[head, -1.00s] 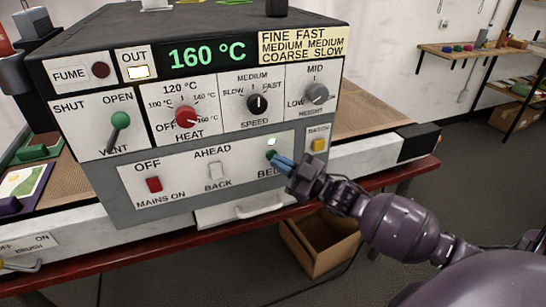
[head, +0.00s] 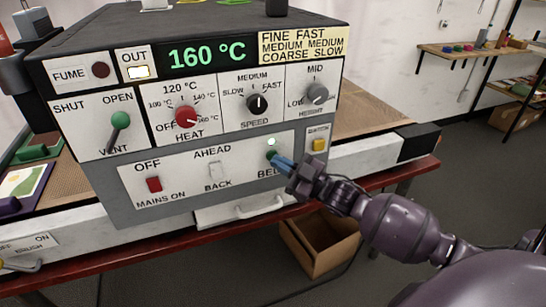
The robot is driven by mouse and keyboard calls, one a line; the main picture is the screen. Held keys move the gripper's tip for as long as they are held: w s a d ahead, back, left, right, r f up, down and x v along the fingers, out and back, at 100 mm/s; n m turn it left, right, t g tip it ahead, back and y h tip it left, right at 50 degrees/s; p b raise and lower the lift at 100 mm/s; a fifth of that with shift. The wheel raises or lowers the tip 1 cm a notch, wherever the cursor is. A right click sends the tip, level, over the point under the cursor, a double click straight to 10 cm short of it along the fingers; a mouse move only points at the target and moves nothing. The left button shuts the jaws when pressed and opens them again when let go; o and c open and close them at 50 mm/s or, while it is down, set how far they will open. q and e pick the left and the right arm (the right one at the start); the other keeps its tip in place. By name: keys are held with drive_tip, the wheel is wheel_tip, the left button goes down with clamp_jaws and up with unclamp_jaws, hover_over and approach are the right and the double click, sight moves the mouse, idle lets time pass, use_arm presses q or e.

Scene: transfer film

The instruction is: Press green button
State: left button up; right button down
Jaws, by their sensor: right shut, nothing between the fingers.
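The green button (head: 270,154) is on the lower panel of the grey machine, above the partly hidden label beginning "BEL". A small round lamp (head: 271,142) just above it glows pale green. My right gripper (head: 279,162) is shut and empty, its blue fingertips at the green button and covering part of it. They look to be touching it, but how far it is pushed in cannot be told. My left gripper is out of view.
The panel also holds a red mains switch (head: 153,184), a white ahead/back switch (head: 215,172), a yellow button (head: 319,145), a red heat knob (head: 186,116) and a green-knobbed vent lever (head: 120,119). The display (head: 207,54) reads 160 °C. An open cardboard box (head: 318,256) stands below.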

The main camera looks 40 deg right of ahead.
drive_tip(key=shift+w, duration=0.1)
idle(0.3)
drive_tip(key=shift+w+d, duration=0.15)
drive_tip(key=shift+w, duration=0.2)
idle(0.3)
drive_tip(key=shift+s+p, duration=0.4)
drive_tip(key=shift+s, duration=0.05)
